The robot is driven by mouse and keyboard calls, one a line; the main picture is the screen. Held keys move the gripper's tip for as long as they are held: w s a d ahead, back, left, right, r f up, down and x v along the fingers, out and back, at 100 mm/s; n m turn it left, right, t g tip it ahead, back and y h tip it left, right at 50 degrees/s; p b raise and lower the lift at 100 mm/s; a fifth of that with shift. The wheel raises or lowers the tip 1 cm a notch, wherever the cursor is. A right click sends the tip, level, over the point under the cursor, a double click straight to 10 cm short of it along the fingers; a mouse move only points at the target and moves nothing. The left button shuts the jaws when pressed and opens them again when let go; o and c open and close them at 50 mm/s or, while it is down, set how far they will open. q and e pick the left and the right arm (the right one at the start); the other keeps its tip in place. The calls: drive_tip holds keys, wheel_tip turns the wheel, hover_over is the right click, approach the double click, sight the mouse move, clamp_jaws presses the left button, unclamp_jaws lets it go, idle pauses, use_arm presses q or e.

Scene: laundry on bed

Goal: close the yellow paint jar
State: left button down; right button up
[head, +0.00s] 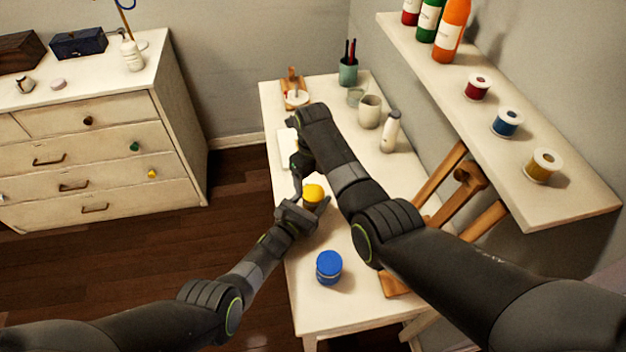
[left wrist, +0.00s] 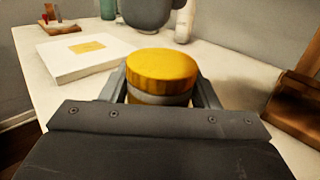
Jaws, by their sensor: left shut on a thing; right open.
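The yellow paint jar (head: 313,193) stands on the white desk, its yellow lid (left wrist: 161,67) on top. In the left wrist view a pale band and a yellowish body (left wrist: 160,98) show under the lid; I cannot tell how tightly the lid sits. My left gripper (head: 311,204) is shut on the jar, one finger on each side, and the fingers also show in the left wrist view (left wrist: 160,92). My right gripper (head: 297,182) is open, pointing down just left of and beyond the jar, apart from it. Its fingertips are partly hidden.
A blue-lidded jar (head: 329,267) stands nearer on the desk (head: 310,300). A white box or book (left wrist: 85,55) lies beyond. A mug (head: 370,111), a white bottle (head: 390,132) and a pen cup (head: 348,72) stand at the back. A shelf (head: 500,130) overhangs the right side.

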drive_tip(key=shift+c, duration=0.4)
drive_tip(key=n, duration=0.4)
drive_tip(key=shift+r, duration=0.2)
drive_tip(key=n, duration=0.5)
drive_tip(key=shift+r, duration=0.2)
drive_tip(key=n, duration=0.3)
drive_tip(key=shift+r, duration=0.15)
drive_tip(key=n, duration=0.4)
drive_tip(key=shift+r+n, duration=0.2)
drive_tip(key=shift+n, duration=0.1)
drive_tip(key=n, duration=0.4)
drive_tip(key=shift+r, duration=0.25)
drive_tip(key=n, duration=0.5)
drive_tip(key=shift+r, duration=0.2)
drive_tip(key=n, duration=0.4)
drive_tip(key=shift+r, duration=0.2)
drive_tip(key=n, duration=0.4)
drive_tip(key=shift+r+n, duration=0.2)
drive_tip(key=shift+n, duration=0.1)
